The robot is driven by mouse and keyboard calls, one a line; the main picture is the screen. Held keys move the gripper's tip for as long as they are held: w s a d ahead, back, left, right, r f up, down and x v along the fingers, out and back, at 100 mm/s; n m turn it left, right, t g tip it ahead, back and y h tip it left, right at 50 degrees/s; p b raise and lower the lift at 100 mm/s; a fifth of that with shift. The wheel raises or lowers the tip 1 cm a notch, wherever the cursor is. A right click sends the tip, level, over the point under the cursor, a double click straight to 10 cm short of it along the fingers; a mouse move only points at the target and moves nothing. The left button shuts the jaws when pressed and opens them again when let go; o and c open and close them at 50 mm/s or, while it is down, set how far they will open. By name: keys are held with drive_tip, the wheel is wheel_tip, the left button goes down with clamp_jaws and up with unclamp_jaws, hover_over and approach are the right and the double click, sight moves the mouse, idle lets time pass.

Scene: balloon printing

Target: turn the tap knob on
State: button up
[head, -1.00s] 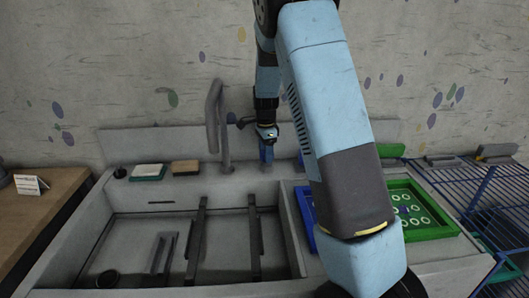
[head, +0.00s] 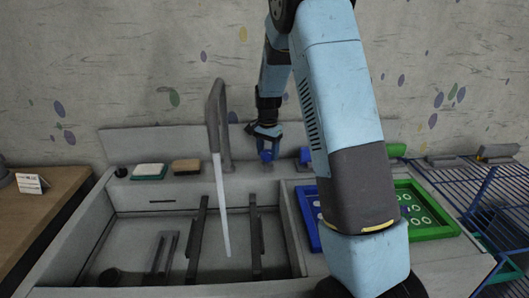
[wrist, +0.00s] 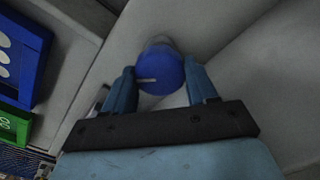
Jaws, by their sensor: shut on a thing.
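The blue tap knob (wrist: 160,74) sits between the two fingers of my gripper (wrist: 163,78) in the wrist view. A short pale mark shows on its face. In the head view my gripper (head: 266,146) reaches down onto the knob (head: 265,156) behind the sink, and the fingers partly hide it. The grey tap spout (head: 214,112) stands to the left of my gripper. A white stream of water (head: 223,205) falls from the spout into the sink (head: 160,226).
A sponge on a green base (head: 149,171) and a brown block (head: 186,166) lie on the ledge at left. A blue frame (head: 309,212) and a green frame (head: 440,222) lie right of the sink. A wire rack (head: 470,190) stands at far right.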

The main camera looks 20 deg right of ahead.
sight(267, 151)
drive_tip(key=n, duration=0.6)
drive_tip(key=shift+w+a+r, duration=0.1)
drive_tip(key=shift+w+r, duration=0.05)
drive_tip(key=shift+w, duration=0.1)
drive_tip(key=n, duration=0.3)
drive_tip(key=shift+n, duration=0.8)
drive_tip(key=shift+s, duration=0.15)
drive_tip(key=shift+f, duration=0.2)
drive_tip(key=o, duration=1)
drive_tip(key=shift+r, duration=0.1)
wheel_tip(267, 151, up, 14)
drive_tip(key=shift+f, duration=0.25)
